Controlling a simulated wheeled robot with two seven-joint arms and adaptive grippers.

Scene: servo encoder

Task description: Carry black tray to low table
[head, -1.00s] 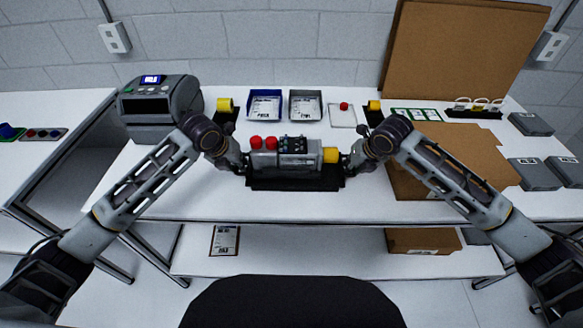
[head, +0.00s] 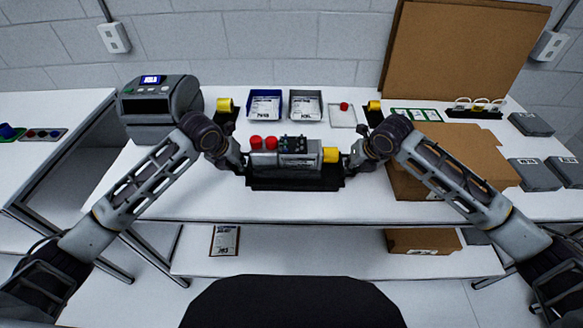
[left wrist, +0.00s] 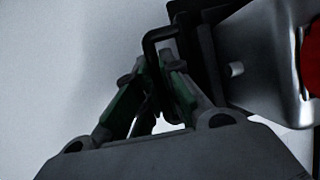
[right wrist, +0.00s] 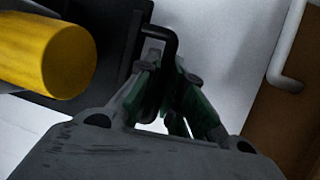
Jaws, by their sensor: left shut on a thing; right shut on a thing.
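The black tray (head: 295,184) is at the middle of the white workbench, near its front edge. It carries a grey servo unit (head: 300,161) with red caps on its left and a yellow end on its right. My left gripper (head: 240,164) is shut on the tray's left handle, a black loop (left wrist: 150,42) in the left wrist view. My right gripper (head: 350,163) is shut on the right handle, also a black loop (right wrist: 172,40) in the right wrist view. I cannot tell whether the tray touches the bench.
A label printer (head: 160,108) stands at the back left. Blue (head: 265,104) and grey bins (head: 306,104) stand behind the tray. A flat cardboard box (head: 460,160) lies close to the right. A lower shelf (head: 320,262) holds a small box. A side table (head: 50,150) is at left.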

